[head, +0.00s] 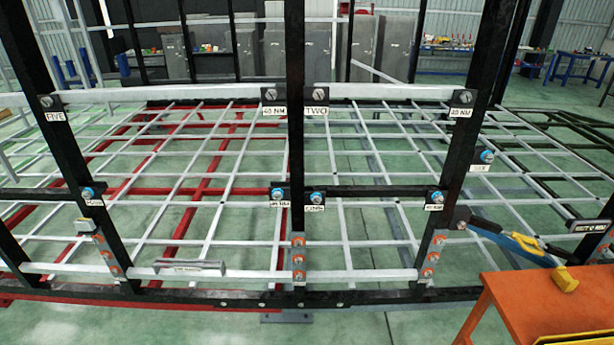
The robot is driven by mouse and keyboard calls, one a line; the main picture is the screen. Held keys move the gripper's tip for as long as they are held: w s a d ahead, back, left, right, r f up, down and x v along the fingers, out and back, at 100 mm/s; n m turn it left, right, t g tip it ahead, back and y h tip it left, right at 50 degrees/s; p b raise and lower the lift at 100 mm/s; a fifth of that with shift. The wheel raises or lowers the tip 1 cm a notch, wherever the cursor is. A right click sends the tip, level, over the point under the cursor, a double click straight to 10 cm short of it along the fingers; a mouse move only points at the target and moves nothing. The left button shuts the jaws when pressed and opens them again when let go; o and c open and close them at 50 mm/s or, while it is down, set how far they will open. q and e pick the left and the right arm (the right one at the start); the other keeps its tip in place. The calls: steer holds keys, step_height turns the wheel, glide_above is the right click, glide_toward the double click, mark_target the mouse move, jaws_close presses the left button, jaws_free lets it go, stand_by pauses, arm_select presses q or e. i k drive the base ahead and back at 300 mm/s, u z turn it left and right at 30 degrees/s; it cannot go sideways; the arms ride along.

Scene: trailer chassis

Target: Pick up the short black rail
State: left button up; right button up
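Neither of my grippers is in the head view. Several black rails show on the frame, and I cannot tell for sure which one the task means. A short black horizontal rail (375,191) spans between the middle post and the right post at mid height, with bolted brackets at both ends. A small dark labelled piece (588,226) sits at the far right edge, partly cut off by the picture.
Black upright posts (297,120) stand in front of a white grid (250,160) and block reach. An orange table (550,305) is at the lower right. A blue and yellow item (515,243) lies near it. A grey labelled bar (190,267) rests on the lower white rail.

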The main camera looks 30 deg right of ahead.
mark_target(420, 191)
steer(key=u, duration=0.1)
steer(key=i, duration=1.05)
steer(key=z, duration=0.15)
